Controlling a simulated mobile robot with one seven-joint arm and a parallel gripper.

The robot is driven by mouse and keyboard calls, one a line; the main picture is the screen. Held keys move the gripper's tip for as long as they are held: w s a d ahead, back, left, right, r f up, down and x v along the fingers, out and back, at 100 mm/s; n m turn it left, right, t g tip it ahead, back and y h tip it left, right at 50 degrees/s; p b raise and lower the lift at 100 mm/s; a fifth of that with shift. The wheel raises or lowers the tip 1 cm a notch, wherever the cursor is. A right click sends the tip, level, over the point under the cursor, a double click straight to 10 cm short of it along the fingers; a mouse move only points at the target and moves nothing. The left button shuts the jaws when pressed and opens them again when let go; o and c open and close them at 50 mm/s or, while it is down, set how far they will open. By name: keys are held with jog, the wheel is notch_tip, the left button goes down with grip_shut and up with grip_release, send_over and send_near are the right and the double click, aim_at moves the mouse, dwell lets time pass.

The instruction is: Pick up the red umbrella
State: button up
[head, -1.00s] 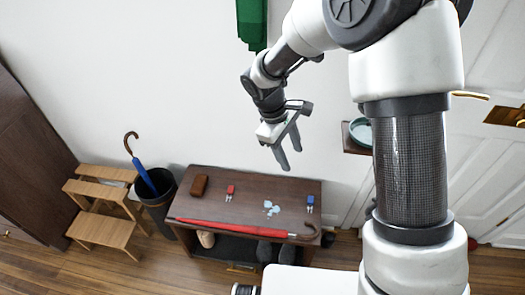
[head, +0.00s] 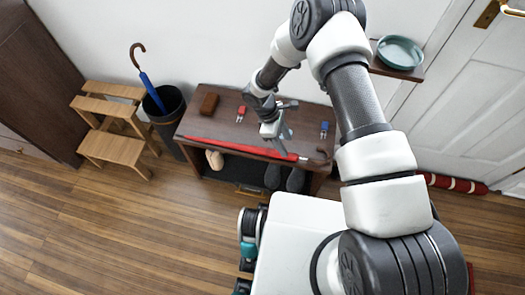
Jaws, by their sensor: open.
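The red umbrella (head: 228,145) lies closed along the front edge of the dark wooden bench (head: 193,126). Its brown curved handle (head: 320,159) is at the right end, close to the bench's front right corner. My gripper (head: 284,147) is open and points down over the right half of the umbrella. In this view its fingertips overlap the red shaft. I cannot tell whether they touch it or hang above it. The fingers hide part of the bench top behind the umbrella.
A brown case (head: 209,103), a red item (head: 241,114) and a blue item (head: 324,129) lie on the bench. Shoes (head: 295,180) sit below. A black bin (head: 166,105) with a blue umbrella (head: 151,91) and a wooden step stool (head: 108,148) stand left. The front-left floor is clear.

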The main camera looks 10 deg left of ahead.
aim_at(292, 154)
jog(key=b+x, duration=0.1)
jog(key=x, duration=0.6)
jog(key=shift+w+d+f, duration=0.1)
jog(key=shift+d+f, duration=0.15)
jog(key=shift+f, duration=0.05)
grip_shut()
